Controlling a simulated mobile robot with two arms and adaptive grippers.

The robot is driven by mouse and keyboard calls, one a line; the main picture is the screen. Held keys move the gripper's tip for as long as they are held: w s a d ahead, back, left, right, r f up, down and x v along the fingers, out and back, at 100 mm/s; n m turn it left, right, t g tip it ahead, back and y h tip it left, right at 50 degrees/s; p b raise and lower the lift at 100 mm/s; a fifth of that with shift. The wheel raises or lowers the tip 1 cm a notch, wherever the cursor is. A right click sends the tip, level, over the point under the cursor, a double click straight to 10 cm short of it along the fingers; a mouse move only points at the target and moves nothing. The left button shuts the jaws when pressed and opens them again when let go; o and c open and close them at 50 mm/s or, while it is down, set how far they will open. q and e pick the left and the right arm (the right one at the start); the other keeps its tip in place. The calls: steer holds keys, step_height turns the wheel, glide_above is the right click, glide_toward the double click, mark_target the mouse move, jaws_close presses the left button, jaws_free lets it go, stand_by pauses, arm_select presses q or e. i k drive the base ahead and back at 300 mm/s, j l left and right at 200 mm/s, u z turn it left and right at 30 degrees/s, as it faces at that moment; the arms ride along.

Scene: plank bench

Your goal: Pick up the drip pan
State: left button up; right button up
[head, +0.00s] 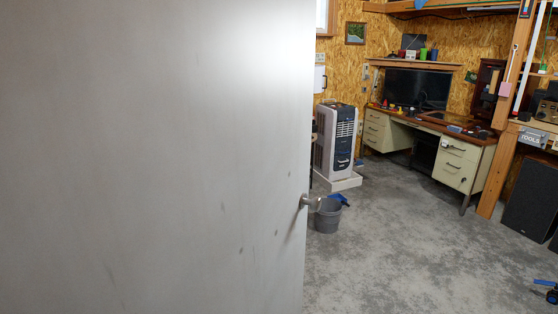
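A shallow white tray (340,183), which looks like the drip pan, lies on the concrete floor in the middle distance of the head view. A grey and white portable air conditioner (341,140) stands upright in it. The tray's front and right rim show; its back is hidden by the unit, and the door hides part of the left side. Neither of my grippers is in view.
A large grey door (150,150) with a lever handle (312,202) fills the left half, close by. A grey bucket (328,217) and a blue item (340,200) are before the tray. A desk (452,160) and black speaker (531,198) stand right. The central floor is clear.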

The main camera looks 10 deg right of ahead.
mark_target(338, 196)
steer(key=i+l+z, duration=0.6)
steer(key=i, duration=0.3)
steer(key=i+l+z, duration=0.1)
steer(key=i+z, duration=0.15)
steer(key=i, duration=0.2)
steer(key=i+z, duration=0.3)
steer(key=i, duration=2.35)
steer(key=i+l+u, duration=0.15)
steer(key=i+u, duration=0.25)
steer(key=i, duration=0.15)
steer(key=i+l+u, duration=0.4)
steer(key=i, duration=0.15)
steer(key=i+l+u, duration=0.35)
steer(key=i+l, duration=0.05)
steer(key=i, duration=0.1)
